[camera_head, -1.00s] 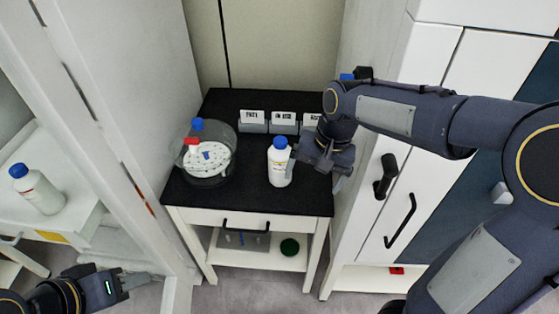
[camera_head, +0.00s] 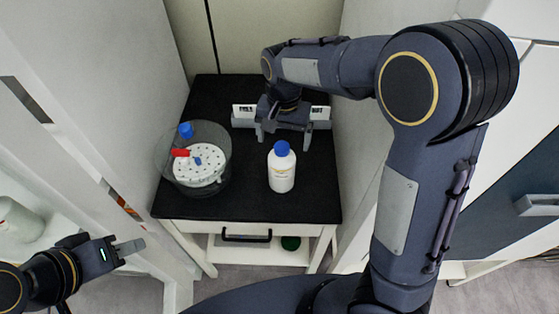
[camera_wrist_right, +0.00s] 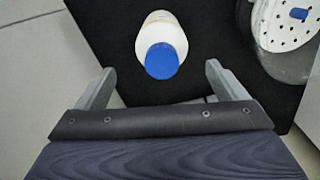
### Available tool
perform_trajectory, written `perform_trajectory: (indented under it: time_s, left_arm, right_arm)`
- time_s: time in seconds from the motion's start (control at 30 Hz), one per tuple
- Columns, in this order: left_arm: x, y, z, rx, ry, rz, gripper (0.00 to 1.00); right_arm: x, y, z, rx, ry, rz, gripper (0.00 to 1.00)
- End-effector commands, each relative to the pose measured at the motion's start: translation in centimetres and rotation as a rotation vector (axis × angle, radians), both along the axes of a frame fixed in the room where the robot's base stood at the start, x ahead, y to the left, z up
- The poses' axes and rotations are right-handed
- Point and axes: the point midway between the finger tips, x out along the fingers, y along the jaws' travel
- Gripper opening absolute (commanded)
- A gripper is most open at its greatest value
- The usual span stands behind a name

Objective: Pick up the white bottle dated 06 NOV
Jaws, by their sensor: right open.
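A white bottle with a blue cap (camera_head: 281,172) stands upright on the black top of a small white table. It also shows in the right wrist view (camera_wrist_right: 161,45), ahead of the fingers and roughly between them. Its label is too small to read. My right gripper (camera_head: 283,142) is open and empty behind the bottle, at the back of the table, with its fingers pointing toward the front. My left gripper (camera_head: 130,247) is at the lower left, away from the table; its finger opening is not clear.
A clear round container (camera_head: 167,172) with a perforated white disc and red and blue caps stands left of the bottle. Labelled holders (camera_head: 243,116) stand behind my right gripper. A white cabinet is on the right. The black tabletop (camera_head: 240,207) in front is clear.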

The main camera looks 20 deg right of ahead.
Motion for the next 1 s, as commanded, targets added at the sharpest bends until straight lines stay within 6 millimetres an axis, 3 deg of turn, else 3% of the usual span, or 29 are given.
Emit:
perform_trajectory:
  time_s: [0.4, 0.73, 1.0]
  left_arm:
    - [0.0, 0.0, 0.8, 0.0, 0.0, 0.0, 0.36]
    - [0.0, 0.0, 0.8, 0.0, 0.0, 0.0, 0.36]
    - [0.0, 0.0, 0.8, 0.0, 0.0, 0.0, 0.36]
  right_arm:
    - [0.1, 0.3, -5.6, -0.001, 0.003, -0.001, 0.92]
    - [0.1, 0.3, -6.3, 0.0, -0.001, 0.0, 0.92]
    - [0.1, 0.3, -6.2, 0.0, -0.001, -0.001, 0.56]
